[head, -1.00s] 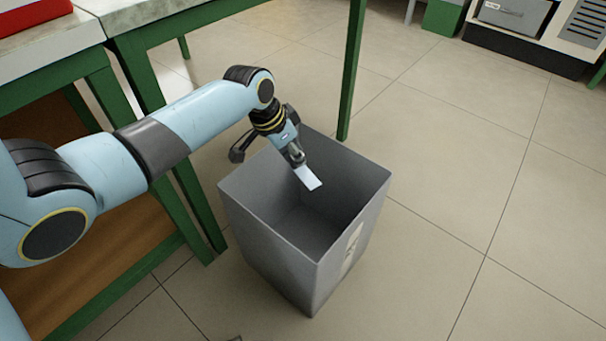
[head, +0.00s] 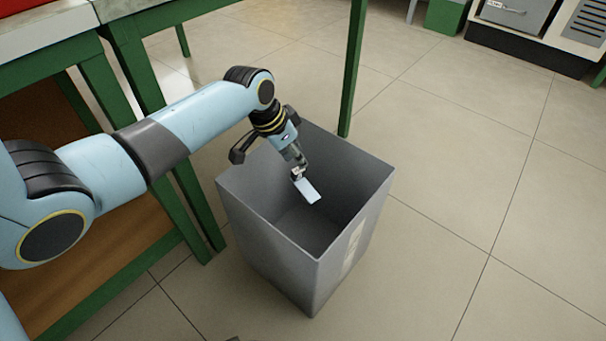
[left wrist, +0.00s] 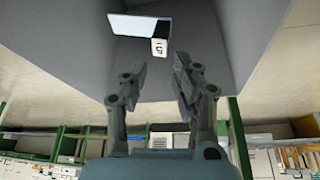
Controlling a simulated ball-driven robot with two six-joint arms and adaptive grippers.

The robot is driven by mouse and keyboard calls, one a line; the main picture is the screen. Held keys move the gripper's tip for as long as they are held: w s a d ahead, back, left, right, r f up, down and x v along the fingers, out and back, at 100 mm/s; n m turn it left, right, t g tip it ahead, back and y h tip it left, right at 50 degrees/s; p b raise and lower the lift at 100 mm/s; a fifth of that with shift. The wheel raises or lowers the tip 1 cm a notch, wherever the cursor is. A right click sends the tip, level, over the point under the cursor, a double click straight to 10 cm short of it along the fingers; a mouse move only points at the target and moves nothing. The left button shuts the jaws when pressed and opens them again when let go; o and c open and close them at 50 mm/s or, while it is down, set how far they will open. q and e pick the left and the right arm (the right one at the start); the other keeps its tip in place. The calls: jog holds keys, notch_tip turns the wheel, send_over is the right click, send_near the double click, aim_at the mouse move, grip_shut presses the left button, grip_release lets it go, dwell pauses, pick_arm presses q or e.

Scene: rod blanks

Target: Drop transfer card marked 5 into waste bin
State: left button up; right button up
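The transfer card (head: 309,191) is a small pale rectangle inside the mouth of the grey waste bin (head: 268,236), just below my left gripper (head: 298,172). In the left wrist view the card (left wrist: 140,26) shows a white corner with a dark 5, beyond the fingertips. My left gripper (left wrist: 160,68) is open there, with a gap between its fingers and the card apart from them. The card appears to be in the air within the bin (left wrist: 220,40). My right gripper is in neither view.
A green-framed workbench (head: 135,85) stands on the left, close to the bin. One green table leg (head: 353,70) rises just behind the bin. Tiled floor (head: 490,190) is clear on the right. A cabinet stands at the far right.

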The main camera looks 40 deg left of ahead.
pick_arm(q)
jog(key=shift+o, duration=1.3)
jog(key=v, duration=1.2)
